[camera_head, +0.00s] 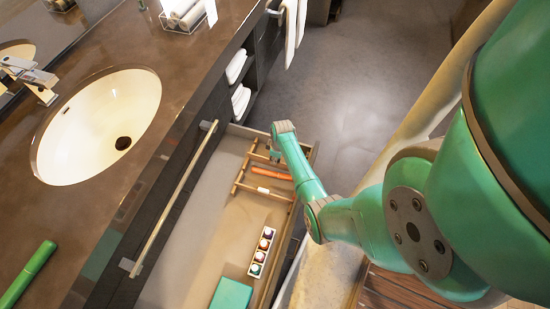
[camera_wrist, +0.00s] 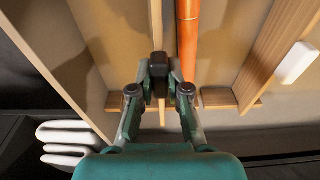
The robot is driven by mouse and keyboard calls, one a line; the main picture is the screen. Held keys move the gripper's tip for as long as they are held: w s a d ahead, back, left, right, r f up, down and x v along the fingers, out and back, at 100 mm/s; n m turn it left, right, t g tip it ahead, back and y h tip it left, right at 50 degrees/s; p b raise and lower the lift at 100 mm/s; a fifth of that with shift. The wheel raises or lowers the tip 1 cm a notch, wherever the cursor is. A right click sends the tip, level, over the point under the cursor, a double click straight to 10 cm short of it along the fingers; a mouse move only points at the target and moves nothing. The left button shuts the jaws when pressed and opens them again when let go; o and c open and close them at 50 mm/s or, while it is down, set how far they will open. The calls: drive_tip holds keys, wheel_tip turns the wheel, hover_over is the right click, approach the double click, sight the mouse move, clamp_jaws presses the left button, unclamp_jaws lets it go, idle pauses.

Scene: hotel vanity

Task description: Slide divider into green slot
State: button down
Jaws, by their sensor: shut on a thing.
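My gripper (camera_head: 275,153) is down in the open drawer at its far end. In the wrist view my gripper (camera_wrist: 160,78) is shut on a thin wooden divider (camera_wrist: 155,25), which runs lengthwise between its fingertips; a dark block sits at the grip. In the head view the arm and gripper hide most of the held divider. Another wooden divider (camera_wrist: 272,58) stands to the right, with a white piece (camera_wrist: 296,62) on it; this white piece also shows in the head view (camera_head: 263,190). I cannot make out a green slot in either view.
An orange cylinder (camera_wrist: 187,45) lies close beside the held divider, on its right. The drawer also holds a tray of several small round items (camera_head: 261,250) and a green box (camera_head: 231,293). The drawer handle bar (camera_head: 172,200) and the sink (camera_head: 100,125) are left.

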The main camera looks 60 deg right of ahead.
drive_tip(key=shift+f, duration=0.7)
idle(0.3)
drive_tip(key=c, duration=1.1)
unclamp_jaws()
drive_tip(key=shift+o, duration=0.2)
wheel_tip(320, 180, up, 12)
drive_tip(key=s, duration=0.1)
drive_tip(key=shift+s+d, duration=0.15)
drive_tip(key=shift+s, duration=0.05)
